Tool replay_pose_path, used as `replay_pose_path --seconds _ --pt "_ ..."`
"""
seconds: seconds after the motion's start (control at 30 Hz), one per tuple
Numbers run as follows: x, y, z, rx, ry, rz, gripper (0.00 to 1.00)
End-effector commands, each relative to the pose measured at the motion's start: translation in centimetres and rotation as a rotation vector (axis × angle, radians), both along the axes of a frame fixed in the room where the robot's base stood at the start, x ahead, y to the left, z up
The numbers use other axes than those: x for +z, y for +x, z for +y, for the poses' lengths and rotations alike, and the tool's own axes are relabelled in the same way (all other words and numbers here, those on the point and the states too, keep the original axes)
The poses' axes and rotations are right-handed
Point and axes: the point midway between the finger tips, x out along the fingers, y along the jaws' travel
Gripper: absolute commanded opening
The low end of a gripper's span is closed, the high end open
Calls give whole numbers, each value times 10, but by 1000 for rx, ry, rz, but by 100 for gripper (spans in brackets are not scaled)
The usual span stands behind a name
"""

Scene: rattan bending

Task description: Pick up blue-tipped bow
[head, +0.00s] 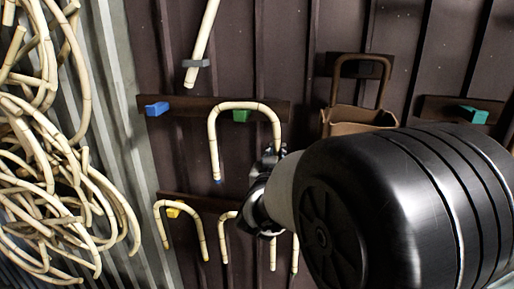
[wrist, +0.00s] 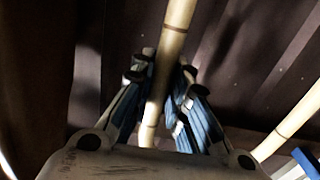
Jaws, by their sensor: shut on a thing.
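The blue-tipped bow (head: 247,104) is a pale rattan arch with its open end down, in the middle of the head view. Its left leg ends in a small blue tip (head: 218,181). My gripper (head: 274,157) is at its right leg, whose lower end is hidden behind the gripper and arm. In the wrist view my gripper (wrist: 161,80) is shut on a rattan leg (wrist: 178,35) running between its blue-padded fingers. A green peg (head: 240,116) shows just under the arch. I cannot tell whether the bow touches it.
More bows, including one by a yellow peg (head: 173,212), hang on a lower rail. A blue peg (head: 157,108) is at the left. A brown basket (head: 352,119) hangs at the right. Rattan coils (head: 50,180) fill the far left. A straight pole (head: 203,40) is above.

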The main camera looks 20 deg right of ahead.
Motion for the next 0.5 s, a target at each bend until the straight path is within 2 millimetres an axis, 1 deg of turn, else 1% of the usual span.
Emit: replay_pose_path --seconds 0.17,0.27,0.37,0.47,0.5 --pt "11 0 0 -1 -1 -4 0" --pt "24 0 0 -2 0 -6 0" --pt "45 0 0 -1 -1 -8 0" --pt "71 0 0 -1 0 -9 0" --pt "83 0 0 -1 0 -9 0"
